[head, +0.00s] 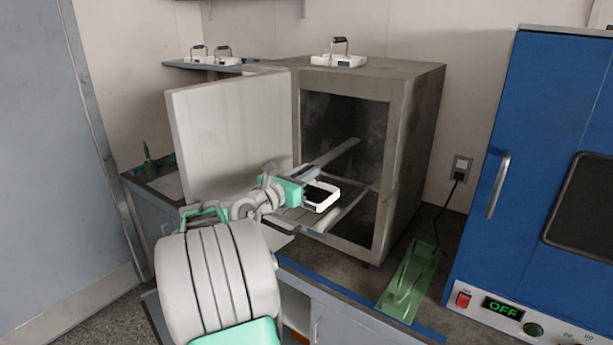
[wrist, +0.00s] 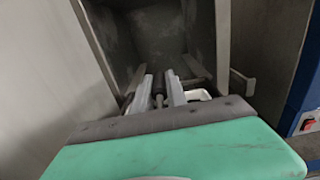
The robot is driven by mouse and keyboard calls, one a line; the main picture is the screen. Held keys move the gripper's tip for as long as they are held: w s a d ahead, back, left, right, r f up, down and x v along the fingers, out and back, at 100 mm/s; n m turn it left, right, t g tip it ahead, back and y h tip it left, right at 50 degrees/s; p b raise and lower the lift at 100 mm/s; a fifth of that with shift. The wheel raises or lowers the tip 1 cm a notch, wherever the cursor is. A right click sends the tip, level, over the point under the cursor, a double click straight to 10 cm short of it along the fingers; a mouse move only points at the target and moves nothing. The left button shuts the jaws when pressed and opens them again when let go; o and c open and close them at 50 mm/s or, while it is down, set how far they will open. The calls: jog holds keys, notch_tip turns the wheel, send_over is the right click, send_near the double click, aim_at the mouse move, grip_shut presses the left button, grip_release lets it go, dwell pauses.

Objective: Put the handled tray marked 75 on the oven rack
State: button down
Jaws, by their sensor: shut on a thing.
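My gripper (head: 308,184) is shut on a small white handled tray (head: 322,204), held out at the oven's open front. Its marking cannot be read. In the wrist view my gripper's fingers (wrist: 160,90) close on a grey bar-like handle, and part of the white tray (wrist: 199,95) shows to their right. The grey oven (head: 414,140) stands open, its door (head: 225,125) swung to the left. The oven rack (head: 350,207) lies low in the opening, partly hidden by my arm and the tray. I cannot tell whether the tray touches it.
Another handled tray (head: 338,61) stands on the oven top. Two more, a left one (head: 197,57) and a right one (head: 222,59), stand on the back shelf. A green stand (head: 410,282) lies on the counter, and a blue cabinet (head: 540,120) stands at right.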

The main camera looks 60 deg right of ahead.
jog(key=shift+f, duration=0.45)
jog(key=c, duration=1.8)
grip_release()
jog(key=shift+f, duration=0.2)
jog(key=o, duration=0.5)
jog(key=shift+c, duration=0.2)
jog(key=shift+a+r, duration=0.15)
jog(key=shift+a, duration=0.05)
jog(key=w+a+b, duration=0.1)
jog(key=a, duration=1)
jog(key=shift+w+a, duration=0.3)
jog(key=shift+w, duration=0.1)
jog(key=shift+w+r, duration=0.1)
